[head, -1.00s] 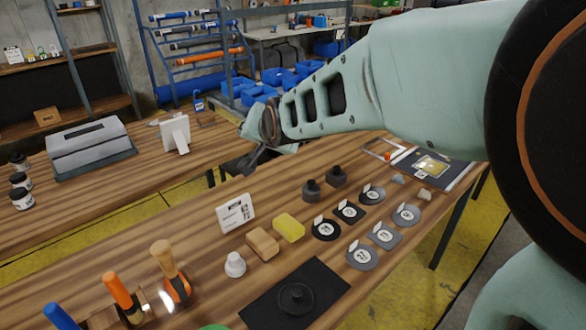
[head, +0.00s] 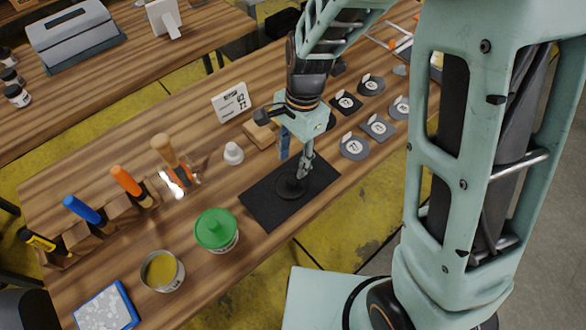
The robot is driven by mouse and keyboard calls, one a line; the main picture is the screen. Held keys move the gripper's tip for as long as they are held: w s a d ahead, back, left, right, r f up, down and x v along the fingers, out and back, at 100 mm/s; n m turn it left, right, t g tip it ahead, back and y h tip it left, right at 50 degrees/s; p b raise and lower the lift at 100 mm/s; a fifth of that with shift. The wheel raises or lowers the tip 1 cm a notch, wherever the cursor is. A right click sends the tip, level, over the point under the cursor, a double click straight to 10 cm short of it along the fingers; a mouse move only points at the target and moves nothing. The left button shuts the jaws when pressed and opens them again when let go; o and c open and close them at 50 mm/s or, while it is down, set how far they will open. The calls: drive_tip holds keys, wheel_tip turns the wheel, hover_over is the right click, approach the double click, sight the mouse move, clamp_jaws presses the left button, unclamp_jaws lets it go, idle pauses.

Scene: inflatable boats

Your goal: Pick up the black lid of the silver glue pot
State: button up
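The black lid (head: 291,187) is a round disc with a raised knob. It lies flat on a black mat (head: 262,207) near the table's front edge. The silver glue pot (head: 162,271) stands uncovered at the lower left, with yellow contents showing. My gripper (head: 302,174) points down over the mat, with its fingertips at the lid's knob. The fingers partly hide the knob. I cannot tell whether they touch it or how far apart they are.
A pot with a green lid (head: 216,231) stands left of the mat. A small white pot (head: 233,153), a sign card (head: 231,102) and a tan block (head: 260,134) are behind it. Handled tools (head: 126,181) stand in a rack at left. Labelled dark discs (head: 355,147) lie to the right.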

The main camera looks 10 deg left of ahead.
sight(290, 179)
drive_tip(key=f, duration=0.4)
drive_tip(key=s+f, duration=0.1)
drive_tip(key=f, duration=0.1)
drive_tip(key=shift+a+f, duration=0.25)
drive_tip(key=c, duration=1)
